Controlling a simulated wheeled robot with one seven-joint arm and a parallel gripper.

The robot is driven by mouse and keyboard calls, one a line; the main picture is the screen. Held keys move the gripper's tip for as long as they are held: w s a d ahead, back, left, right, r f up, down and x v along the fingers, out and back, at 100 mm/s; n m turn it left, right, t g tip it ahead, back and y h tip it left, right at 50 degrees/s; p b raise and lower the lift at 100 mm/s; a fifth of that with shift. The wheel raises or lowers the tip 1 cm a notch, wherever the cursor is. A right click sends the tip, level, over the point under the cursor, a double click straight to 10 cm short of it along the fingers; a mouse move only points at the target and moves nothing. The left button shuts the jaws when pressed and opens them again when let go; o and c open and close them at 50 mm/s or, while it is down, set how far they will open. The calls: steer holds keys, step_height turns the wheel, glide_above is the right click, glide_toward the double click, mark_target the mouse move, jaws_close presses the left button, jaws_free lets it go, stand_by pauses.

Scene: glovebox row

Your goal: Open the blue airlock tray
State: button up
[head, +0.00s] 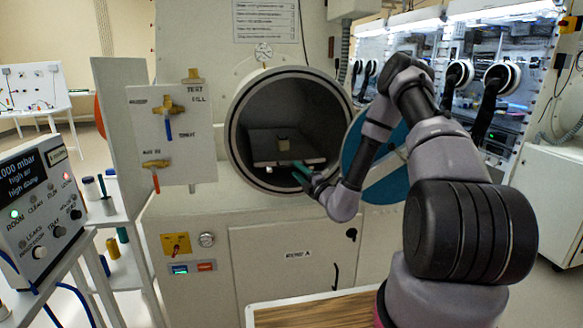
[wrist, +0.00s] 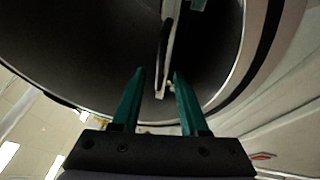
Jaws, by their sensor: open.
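The airlock (head: 232,125) is a round chamber in a pale cabinet, its blue round door (head: 362,150) swung open to the right. Inside lies a flat dark tray (head: 262,150) with a pale front edge. A small tan block (head: 283,144) sits on it. My gripper (head: 300,170) is at the chamber mouth, by the tray's front right part. In the wrist view, my gripper (wrist: 160,75) has its two green fingers apart, and the tray (wrist: 167,55) shows edge-on, its near end between them in the picture. I cannot tell whether the fingers touch it.
A valve panel (head: 170,140) stands left of the chamber. A control box (head: 35,200) is at the far left, by a shelf trolley (head: 105,215). A wooden-topped surface (head: 310,312) lies low in front. Gloveboxes (head: 470,80) line the right.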

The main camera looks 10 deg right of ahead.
mark_target(292, 166)
steer(key=shift+x, duration=1.95)
jaws_close()
